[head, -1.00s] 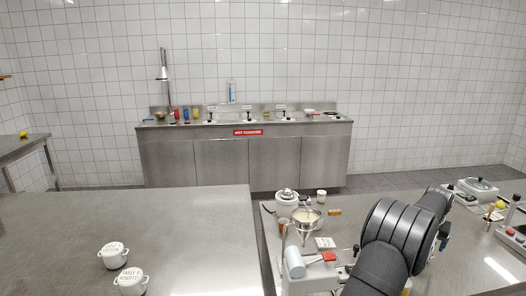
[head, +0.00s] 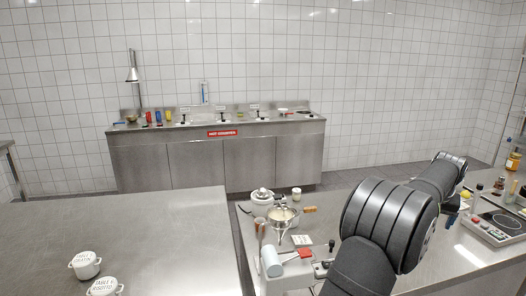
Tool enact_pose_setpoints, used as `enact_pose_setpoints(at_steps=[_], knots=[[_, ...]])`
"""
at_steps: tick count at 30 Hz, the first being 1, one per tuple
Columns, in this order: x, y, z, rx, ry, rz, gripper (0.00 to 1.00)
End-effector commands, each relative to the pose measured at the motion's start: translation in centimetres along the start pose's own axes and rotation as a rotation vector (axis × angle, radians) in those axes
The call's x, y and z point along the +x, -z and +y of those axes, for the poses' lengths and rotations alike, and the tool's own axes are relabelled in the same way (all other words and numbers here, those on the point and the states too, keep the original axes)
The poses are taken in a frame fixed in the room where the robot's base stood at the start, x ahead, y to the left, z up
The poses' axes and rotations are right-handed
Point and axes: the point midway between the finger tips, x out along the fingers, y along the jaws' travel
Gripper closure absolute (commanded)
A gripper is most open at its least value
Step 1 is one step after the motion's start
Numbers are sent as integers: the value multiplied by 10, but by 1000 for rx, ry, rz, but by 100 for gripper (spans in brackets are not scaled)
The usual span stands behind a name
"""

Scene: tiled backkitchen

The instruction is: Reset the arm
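My own dark, ribbed arm rises from the bottom of the head view and reaches right over the steel counter (head: 420,284). My gripper cannot be made out; the arm's far end is near the hotplate side of the counter, and its thick joints hide part of the counter behind them. I see nothing held.
Left of my arm stand a pot (head: 283,216), a white lidded jar (head: 262,196), a small cup (head: 297,194) and a card (head: 302,240). A hotplate (head: 495,226) and bottles are at right. Two labelled white pots (head: 86,265) (head: 104,287) stand on the left table (head: 160,230).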

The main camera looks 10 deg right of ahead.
Motion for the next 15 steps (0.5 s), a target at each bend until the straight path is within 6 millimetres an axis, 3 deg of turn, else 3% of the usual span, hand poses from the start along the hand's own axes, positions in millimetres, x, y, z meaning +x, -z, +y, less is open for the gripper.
enact_pose_setpoints(at_steps=[15], knots=[[11, 17, -106, -121, 51, -4, 14]])
